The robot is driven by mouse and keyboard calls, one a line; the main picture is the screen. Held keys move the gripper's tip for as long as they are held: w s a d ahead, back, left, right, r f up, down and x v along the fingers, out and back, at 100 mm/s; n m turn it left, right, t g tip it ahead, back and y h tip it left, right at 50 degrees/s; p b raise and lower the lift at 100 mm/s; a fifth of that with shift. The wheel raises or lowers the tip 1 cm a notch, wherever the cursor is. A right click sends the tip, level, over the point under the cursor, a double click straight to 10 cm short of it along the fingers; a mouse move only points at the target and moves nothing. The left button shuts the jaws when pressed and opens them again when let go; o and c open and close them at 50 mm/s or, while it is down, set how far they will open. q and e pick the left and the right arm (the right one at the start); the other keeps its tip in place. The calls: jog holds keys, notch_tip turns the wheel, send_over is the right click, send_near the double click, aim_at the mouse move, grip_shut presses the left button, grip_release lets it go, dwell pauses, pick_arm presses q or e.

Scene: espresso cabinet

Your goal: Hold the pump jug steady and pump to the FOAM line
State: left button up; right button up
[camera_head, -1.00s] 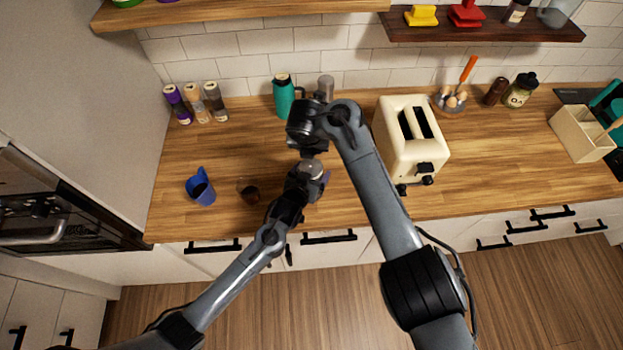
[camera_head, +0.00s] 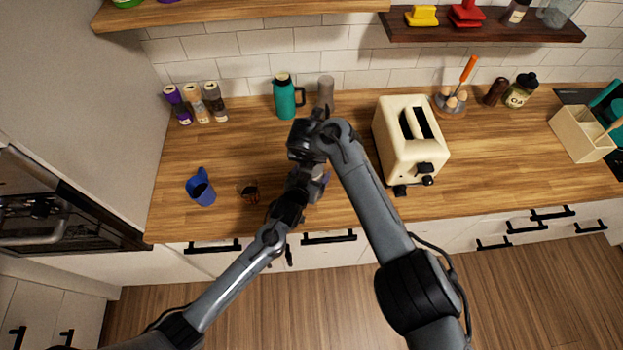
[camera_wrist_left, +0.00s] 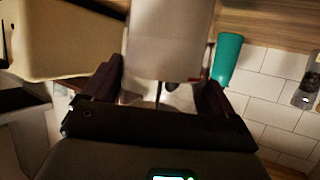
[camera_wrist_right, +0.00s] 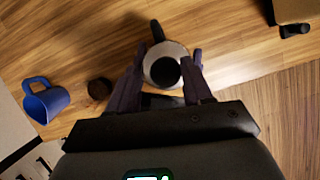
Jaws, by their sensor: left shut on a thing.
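The pump jug shows as a large pale grey body (camera_wrist_left: 168,40) between the fingers of my left gripper (camera_wrist_left: 158,72) in the left wrist view. That gripper (camera_head: 312,182) is shut on it. In the right wrist view I look down on the jug's pale top (camera_wrist_right: 166,50), with a round black pump knob (camera_wrist_right: 165,72). My right gripper (camera_wrist_right: 168,60) has its fingers apart on either side of the top; whether they touch it is unclear. In the head view my arms mostly hide the jug. A small glass with dark contents (camera_head: 249,192) stands left of it; its FOAM line is unreadable.
A blue pitcher (camera_head: 201,188) stands left of the glass. A teal jug (camera_head: 285,96) and a grey canister (camera_head: 325,92) stand behind, near the wall. A cream toaster (camera_head: 408,145) is close on the right. Bare counter (camera_head: 225,150) lies at left.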

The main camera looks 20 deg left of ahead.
jog(key=o, duration=0.3)
pick_arm(q)
jog(key=o, duration=1)
pick_arm(e)
jog(key=shift+o, duration=0.2)
jog(key=shift+d, duration=0.1)
pick_arm(q)
jog(key=shift+o, duration=0.2)
